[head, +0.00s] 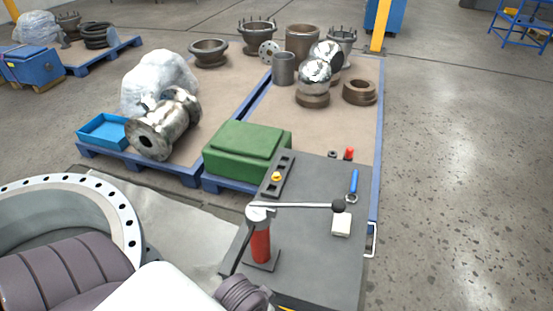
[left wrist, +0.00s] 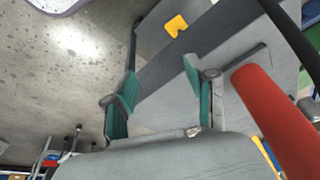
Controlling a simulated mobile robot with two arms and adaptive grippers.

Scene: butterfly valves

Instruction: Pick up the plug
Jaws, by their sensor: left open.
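A small yellow piece (head: 277,177), possibly the plug, sits on a dark block with square openings (head: 275,178) on the grey bench. I cannot be sure which item is the plug. My left gripper (left wrist: 160,72) is open and empty, its teal-padded fingers apart, in the left wrist view. A flat yellow piece (left wrist: 176,25) shows beyond the fingertips there; I cannot tell whether it is the same one. In the head view, my left arm comes in at the lower left and its fingertips are not clearly seen. My right gripper is not in view.
The grey bench (head: 310,255) holds a red jack (head: 260,243) with a long lever (head: 295,205), a white box (head: 342,224) and a blue-handled tool (head: 353,183). The red jack (left wrist: 270,110) stands right of the fingers. A green case (head: 245,148) is behind the bench. Floor at right is clear.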

